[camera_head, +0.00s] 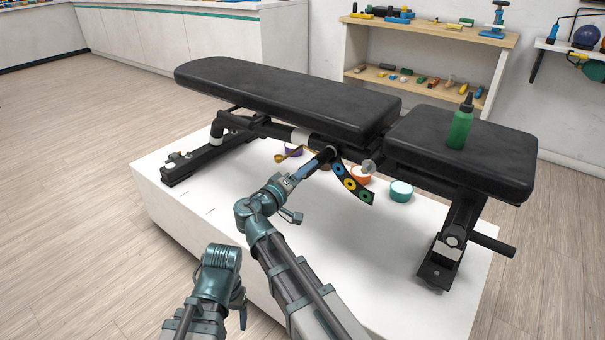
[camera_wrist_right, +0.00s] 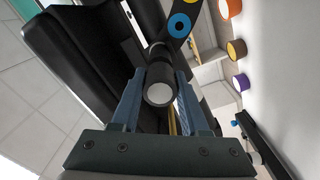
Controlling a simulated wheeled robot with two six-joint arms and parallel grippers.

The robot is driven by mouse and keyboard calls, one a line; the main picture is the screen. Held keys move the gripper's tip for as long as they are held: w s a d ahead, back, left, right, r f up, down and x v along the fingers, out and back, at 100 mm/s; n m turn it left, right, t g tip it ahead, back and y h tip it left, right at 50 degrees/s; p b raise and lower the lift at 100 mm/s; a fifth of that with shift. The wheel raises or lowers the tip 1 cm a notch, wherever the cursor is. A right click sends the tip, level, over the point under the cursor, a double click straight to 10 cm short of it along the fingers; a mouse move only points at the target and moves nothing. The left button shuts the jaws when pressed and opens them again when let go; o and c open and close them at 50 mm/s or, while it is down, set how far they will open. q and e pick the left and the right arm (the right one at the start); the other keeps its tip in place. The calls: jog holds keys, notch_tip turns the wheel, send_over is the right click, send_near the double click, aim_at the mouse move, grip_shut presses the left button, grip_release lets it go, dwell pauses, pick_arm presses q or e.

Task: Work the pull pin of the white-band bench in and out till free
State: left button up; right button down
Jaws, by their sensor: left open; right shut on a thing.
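The black bench (camera_head: 290,95) has a white band (camera_head: 300,136) on its frame, below the long back pad. Its pull pin (camera_head: 327,154) is a dark cylinder beside a curved black plate (camera_head: 350,184) with coloured rings. In the right wrist view the pin (camera_wrist_right: 159,93) shows a pale round end between my fingers. My right gripper (camera_head: 312,166) is shut on the pin; its blue fingers (camera_wrist_right: 156,95) lie on either side. How deep the pin sits is hidden. My left gripper (camera_head: 241,308) is open and low at the front, apart from the bench, its fingers partly hidden.
The bench stands on a white platform (camera_head: 185,215). A green bottle (camera_head: 461,125) stands on the seat pad. Orange (camera_head: 361,175) and teal (camera_head: 400,191) tubs sit under the bench, with a grey knob (camera_head: 369,166) close right of the plate. Shelves stand behind.

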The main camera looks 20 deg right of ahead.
jog(key=shift+v, duration=0.85)
jog(key=shift+c, duration=1.6)
grip_release()
jog(key=shift+a, duration=0.1)
pick_arm(q)
jog(key=shift+a, duration=0.1)
pick_arm(e)
jog(key=shift+s, duration=0.1)
